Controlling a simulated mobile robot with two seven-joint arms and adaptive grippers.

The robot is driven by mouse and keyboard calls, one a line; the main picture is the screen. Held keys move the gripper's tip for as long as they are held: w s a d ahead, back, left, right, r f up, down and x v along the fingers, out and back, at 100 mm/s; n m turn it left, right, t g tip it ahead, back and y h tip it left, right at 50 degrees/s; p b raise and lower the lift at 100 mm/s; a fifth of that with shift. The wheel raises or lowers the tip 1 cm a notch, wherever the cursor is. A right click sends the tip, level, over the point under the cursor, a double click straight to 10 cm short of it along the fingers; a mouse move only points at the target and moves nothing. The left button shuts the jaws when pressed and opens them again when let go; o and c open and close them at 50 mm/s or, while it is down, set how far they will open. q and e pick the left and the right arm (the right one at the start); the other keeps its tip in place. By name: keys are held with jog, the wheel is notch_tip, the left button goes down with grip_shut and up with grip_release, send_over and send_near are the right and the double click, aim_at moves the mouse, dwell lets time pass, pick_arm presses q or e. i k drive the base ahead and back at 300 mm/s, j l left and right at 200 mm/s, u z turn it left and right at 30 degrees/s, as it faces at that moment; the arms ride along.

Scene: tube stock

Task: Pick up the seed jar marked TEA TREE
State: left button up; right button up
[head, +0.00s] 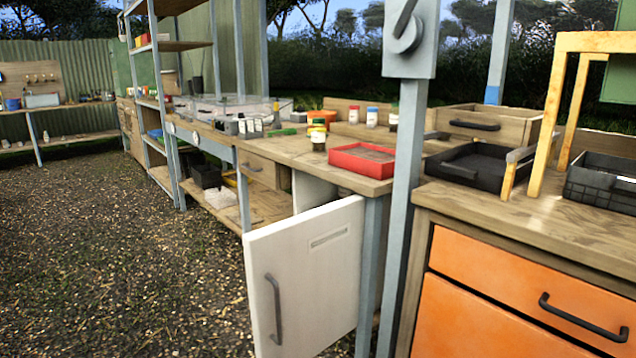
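Several small lidded jars stand on the wooden bench in the head view. The labels are too small to read, so I cannot tell which jar is marked TEA TREE. Neither of my grippers is in view.
A white cabinet door (309,285) hangs open in front of the bench. A grey post (402,190) stands before the bench's right end. A red tray (350,166) is near the edge. A black tray (455,174) lies right of the post. Open gravel ground (120,260) spreads left.

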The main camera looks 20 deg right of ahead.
aim_at(318, 131)
jog(key=i+j+u, duration=0.3)
jog(key=i+j, duration=0.4)
jog(key=i, duration=0.3)
jog(key=i+j+u, duration=0.1)
jog(key=i, duration=0.4)
jog(key=i+j, duration=0.25)
jog(key=i, duration=0.25)
jog(key=i+z, duration=0.35)
jog(key=i+j+z, duration=0.15)
jog(key=i+z, duration=0.15)
jog(key=i, duration=0.25)
jog(key=i+j+z, duration=0.2)
jog(key=i+z, duration=0.35)
jog(key=z, duration=0.2)
jog(key=i+j+z, duration=0.15)
jog(key=z, duration=0.2)
jog(key=i+j+z, duration=0.15)
jog(key=z, duration=0.25)
jog(key=i+j+z, duration=0.2)
jog(key=z, duration=0.15)
jog(key=i+j+z, duration=0.1)
jog(key=z, duration=0.3)
jog(key=i+j+z, duration=0.1)
jog(key=z, duration=0.25)
jog(key=j+z, duration=0.25)
jog(key=z, duration=0.15)
jog(key=j+z, duration=0.2)
jog(key=z, duration=0.15)
jog(key=i, duration=0.05)
